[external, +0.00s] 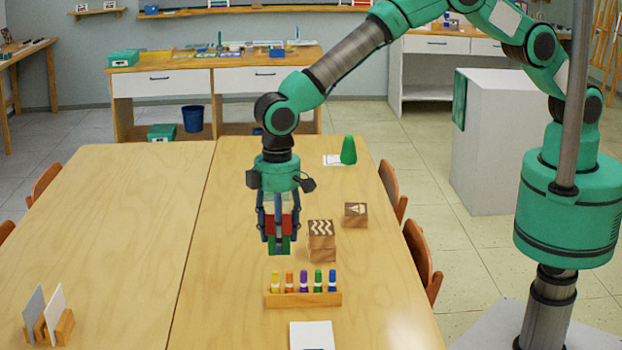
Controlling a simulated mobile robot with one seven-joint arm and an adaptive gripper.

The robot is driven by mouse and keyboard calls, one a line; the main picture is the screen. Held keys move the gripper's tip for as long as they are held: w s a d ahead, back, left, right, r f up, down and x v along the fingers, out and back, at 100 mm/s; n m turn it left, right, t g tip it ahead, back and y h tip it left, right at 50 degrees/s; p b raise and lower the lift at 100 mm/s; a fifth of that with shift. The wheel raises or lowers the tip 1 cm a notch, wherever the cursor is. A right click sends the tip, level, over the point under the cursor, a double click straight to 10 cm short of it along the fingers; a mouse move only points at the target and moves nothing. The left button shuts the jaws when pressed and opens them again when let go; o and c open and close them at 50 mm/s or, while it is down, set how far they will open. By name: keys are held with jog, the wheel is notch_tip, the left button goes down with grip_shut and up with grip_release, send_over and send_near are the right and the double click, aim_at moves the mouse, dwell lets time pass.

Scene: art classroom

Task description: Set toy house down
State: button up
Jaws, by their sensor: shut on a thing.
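The toy house (280,244) shows as a small piece with red and green parts between the fingers of my gripper (279,240). My gripper points straight down and is shut on it, over the right-hand part of the wooden table (130,235). The fingers and the palm hide much of the toy house. From this one view I cannot tell whether its underside touches the table or hangs a little above it.
A rack of colourful markers (304,300) stands in front of my gripper. Wooden pattern blocks (321,241) are close on its right, another block (356,215) beyond. A green cone (348,151) stands farther back. A card holder (47,327) is front left. The table's left half is mostly clear.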

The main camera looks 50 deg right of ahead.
jog(key=s+d, duration=0.5)
jog(key=d, duration=0.7)
jog(key=s+d, duration=0.4)
jog(key=d, duration=0.8)
jog(key=s+d, duration=0.5)
jog(key=d, duration=0.6)
jog(key=shift+w+d+f, duration=0.1)
jog(key=shift+d+f, duration=0.05)
jog(key=shift+f, duration=2.5)
jog(key=shift+d+f, duration=0.15)
jog(key=shift+f, duration=2.45)
jog(key=w+a, duration=0.3)
jog(key=a, duration=0.1)
jog(key=w+a+f, duration=0.1)
jog(key=w+a, duration=0.1)
jog(key=a, duration=0.3)
jog(key=w+a+b, duration=0.1)
jog(key=w+a, duration=0.2)
jog(key=a, duration=0.1)
jog(key=shift+w+a+f, duration=0.2)
jog(key=shift+w+f, duration=0.05)
jog(key=shift+w, duration=0.1)
jog(key=shift+f+b, duration=0.5)
jog(key=shift+f, duration=1.25)
jog(key=shift+f, duration=0.1)
